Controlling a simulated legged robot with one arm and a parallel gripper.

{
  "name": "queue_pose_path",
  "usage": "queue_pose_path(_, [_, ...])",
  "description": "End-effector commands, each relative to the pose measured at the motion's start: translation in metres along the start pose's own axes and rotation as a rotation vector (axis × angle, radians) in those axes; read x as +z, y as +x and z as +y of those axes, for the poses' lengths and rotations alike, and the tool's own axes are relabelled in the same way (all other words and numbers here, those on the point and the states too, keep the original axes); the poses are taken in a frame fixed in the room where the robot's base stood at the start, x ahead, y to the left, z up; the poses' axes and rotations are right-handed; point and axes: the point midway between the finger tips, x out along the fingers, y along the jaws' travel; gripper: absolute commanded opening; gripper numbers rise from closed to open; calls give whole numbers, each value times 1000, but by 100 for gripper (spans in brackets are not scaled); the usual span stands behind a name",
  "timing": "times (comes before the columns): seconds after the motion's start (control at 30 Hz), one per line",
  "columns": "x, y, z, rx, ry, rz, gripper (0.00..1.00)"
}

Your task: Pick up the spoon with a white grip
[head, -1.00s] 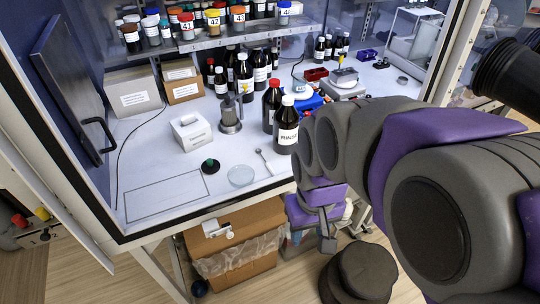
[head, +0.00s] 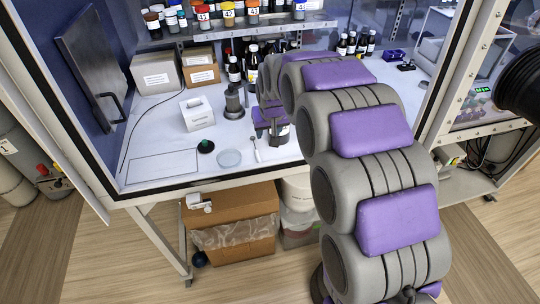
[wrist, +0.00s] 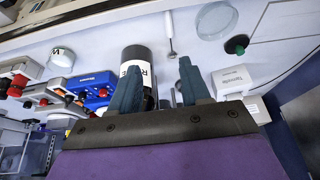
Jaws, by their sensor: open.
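The spoon (head: 257,152) lies on the white work surface, between the glass dish and a dark bottle; it is small and pale there. In the wrist view the spoon (wrist: 170,36) lies beyond the fingertips, its thin shaft running up and down in the picture. My gripper (wrist: 160,64) is open, with nothing held between its fingers. In the head view my gripper (head: 270,122) is over the work surface, apart from the spoon and partly covering the dark bottle.
The dark labelled bottle (wrist: 137,62) stands close behind the left finger in the wrist view. A glass dish (head: 229,158), a green-knobbed black item (head: 205,146) and a white box (head: 197,114) lie to the left. A bottle shelf (head: 250,24) hangs above.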

Motion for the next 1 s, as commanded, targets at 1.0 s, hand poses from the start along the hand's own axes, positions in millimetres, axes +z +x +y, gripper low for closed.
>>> queue_pose_path(1.0, [-2,138,-9,6,-7,-3,47])
